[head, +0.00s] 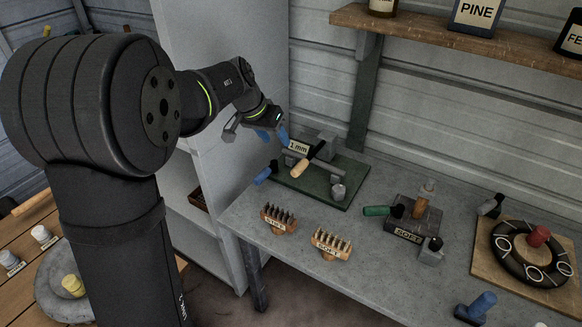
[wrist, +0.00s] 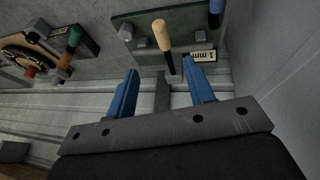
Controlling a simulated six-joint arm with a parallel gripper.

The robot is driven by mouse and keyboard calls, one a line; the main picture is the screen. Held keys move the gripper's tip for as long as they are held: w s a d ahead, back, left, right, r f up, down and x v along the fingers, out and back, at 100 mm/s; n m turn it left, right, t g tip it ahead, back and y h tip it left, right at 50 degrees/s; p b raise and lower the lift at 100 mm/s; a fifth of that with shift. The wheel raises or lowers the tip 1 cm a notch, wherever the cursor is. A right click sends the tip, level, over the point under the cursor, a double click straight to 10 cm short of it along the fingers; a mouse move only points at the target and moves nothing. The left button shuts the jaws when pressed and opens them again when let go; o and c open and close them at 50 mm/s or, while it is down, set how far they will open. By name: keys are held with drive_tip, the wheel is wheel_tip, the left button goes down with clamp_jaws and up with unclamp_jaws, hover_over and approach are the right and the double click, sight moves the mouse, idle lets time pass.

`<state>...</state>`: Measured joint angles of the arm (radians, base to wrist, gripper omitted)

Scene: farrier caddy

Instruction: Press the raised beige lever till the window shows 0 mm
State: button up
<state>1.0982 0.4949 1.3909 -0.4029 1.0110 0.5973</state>
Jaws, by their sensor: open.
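The beige lever (head: 301,168) slants up from a grey mechanism on a dark green plate (head: 342,184) on the bench; it also shows in the wrist view (wrist: 162,36). The window (head: 298,147) beside it reads 1 mm, and appears upside down in the wrist view (wrist: 203,56). A blue lever (head: 264,174) is on the plate's left side. My gripper (head: 274,134) is open and empty, its blue fingers above and behind the mechanism. In the wrist view the fingertips (wrist: 160,68) are apart, with the beige lever beyond the gap; I see no contact.
Two small wooden blocks with dark bits (head: 278,217) stand in front of the plate. A shelf (head: 420,27) hangs above.

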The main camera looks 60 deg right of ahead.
sight(295, 169)
drive_tip(key=x, duration=1.6)
drive_tip(key=shift+f, duration=0.3)
clamp_jaws()
